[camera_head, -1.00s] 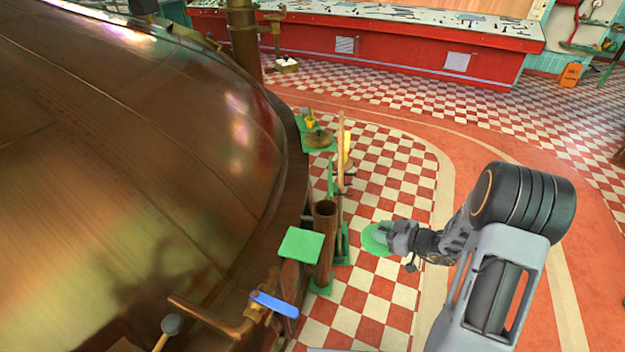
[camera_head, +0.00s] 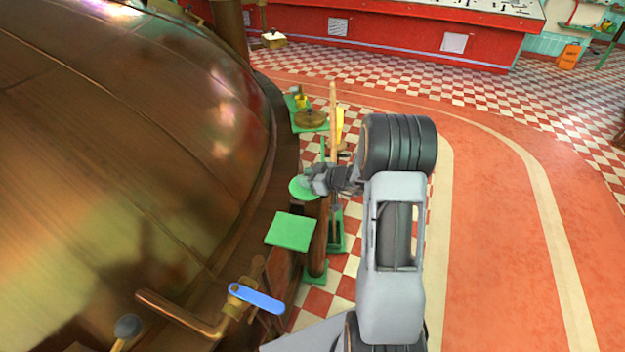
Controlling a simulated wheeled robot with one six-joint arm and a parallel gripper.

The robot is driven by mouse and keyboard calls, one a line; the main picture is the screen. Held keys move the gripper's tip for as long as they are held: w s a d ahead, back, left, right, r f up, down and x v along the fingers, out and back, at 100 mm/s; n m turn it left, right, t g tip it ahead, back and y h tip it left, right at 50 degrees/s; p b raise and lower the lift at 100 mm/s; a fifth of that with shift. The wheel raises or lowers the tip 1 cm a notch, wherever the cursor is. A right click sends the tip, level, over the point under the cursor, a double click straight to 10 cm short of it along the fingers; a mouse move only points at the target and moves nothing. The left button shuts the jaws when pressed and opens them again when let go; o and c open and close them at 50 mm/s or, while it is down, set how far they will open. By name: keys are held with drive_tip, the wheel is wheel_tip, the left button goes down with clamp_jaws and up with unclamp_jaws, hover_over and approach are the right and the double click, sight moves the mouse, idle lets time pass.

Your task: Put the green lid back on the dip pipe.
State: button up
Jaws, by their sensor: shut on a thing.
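The round green lid (camera_head: 301,188) is in my gripper (camera_head: 312,182), which is shut on its right side. The lid lies roughly flat. The brown dip pipe (camera_head: 318,245) stands upright on a green foot beside the big copper kettle. Its open top is hidden behind the lid and gripper. In the picture the lid overlaps the pipe's upper end and sticks out to its left. I cannot tell whether it touches the pipe or hangs above it.
A green square plate (camera_head: 290,231) is just left of the pipe. A blue-handled valve (camera_head: 256,298) sits nearer, on the kettle's (camera_head: 120,160) edge. A wooden pole (camera_head: 333,120) and yellow item (camera_head: 340,125) stand behind. The red floor (camera_head: 500,220) to the right is clear.

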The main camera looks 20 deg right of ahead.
drive_tip(key=w+d+f+m+t+h+b, duration=0.2)
drive_tip(key=w+d+f+m+h+b, duration=0.1)
drive_tip(key=w+d+f+b, duration=0.2)
drive_tip(key=shift+w+d+f+h+b, duration=0.35)
drive_tip(key=shift+d+f+b, duration=0.25)
drive_tip(key=shift+f+b, duration=0.85)
drive_tip(key=shift+f+p, duration=0.35)
drive_tip(key=shift+f+b, duration=0.6)
drive_tip(key=shift+b, duration=0.45)
drive_tip(key=o, duration=1.1)
drive_tip(key=shift+s, duration=0.1)
